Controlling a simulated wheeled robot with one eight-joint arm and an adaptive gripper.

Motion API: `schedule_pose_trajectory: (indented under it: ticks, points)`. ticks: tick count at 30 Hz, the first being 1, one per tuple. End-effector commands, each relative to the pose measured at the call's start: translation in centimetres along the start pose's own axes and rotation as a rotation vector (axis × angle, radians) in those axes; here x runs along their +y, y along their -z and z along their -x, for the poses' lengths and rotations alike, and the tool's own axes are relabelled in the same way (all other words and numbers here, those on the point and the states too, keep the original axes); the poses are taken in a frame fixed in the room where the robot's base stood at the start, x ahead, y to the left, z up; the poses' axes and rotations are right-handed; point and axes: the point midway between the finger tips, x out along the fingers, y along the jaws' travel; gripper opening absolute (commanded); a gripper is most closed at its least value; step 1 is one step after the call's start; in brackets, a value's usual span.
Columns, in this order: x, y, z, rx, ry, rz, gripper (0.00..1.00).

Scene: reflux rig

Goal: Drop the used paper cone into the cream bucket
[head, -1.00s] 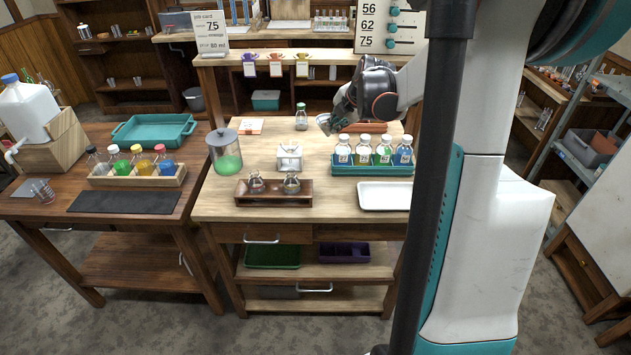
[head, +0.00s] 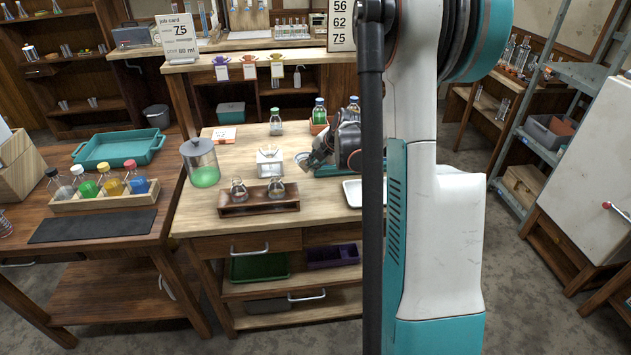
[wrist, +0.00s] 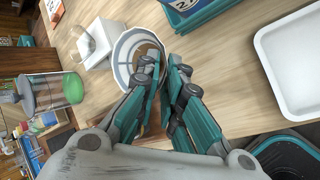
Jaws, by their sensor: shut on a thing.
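The used paper cone (wrist: 126,52) shows in the wrist view as a pale, round rim with a brown inside. My gripper (wrist: 163,68) is shut on its near right side, with the teal fingers covering part of it. In the head view my gripper (head: 318,160) is over the middle of the wooden table, and the pale rim of the cone (head: 302,157) shows at its left. How high the cone is above the table is hard to tell. I cannot make out a cream bucket in either view.
A white stand (head: 269,160) is left of the cone. A wooden holder with flasks (head: 258,207) is in front, and a jar of green liquid (head: 203,165) is farther left. A white tray (wrist: 297,62) and a teal bottle rack (wrist: 200,14) are to the right. A grey bin (head: 157,116) stands behind.

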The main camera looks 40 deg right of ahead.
Motion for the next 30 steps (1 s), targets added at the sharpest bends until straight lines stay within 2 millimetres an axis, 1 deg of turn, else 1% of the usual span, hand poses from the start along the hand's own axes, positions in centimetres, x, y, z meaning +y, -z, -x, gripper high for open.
schedule_pose_trajectory:
  ticks: [1, 8, 15, 28, 30]
  points:
    - [-0.5, 0.1, -0.7, 0.0, 0.0, 0.0, 0.01]
    - [-1.2, 0.4, -1.6, 0.0, 0.0, 0.0, 0.01]
    - [-3.1, 1.1, -4.4, 0.0, 0.0, 0.0, 0.01]
    - [-3.5, 1.2, -4.8, 0.0, 0.0, 0.0, 0.01]
    - [-3.4, 1.2, -4.7, 0.0, 0.0, 0.0, 0.21]
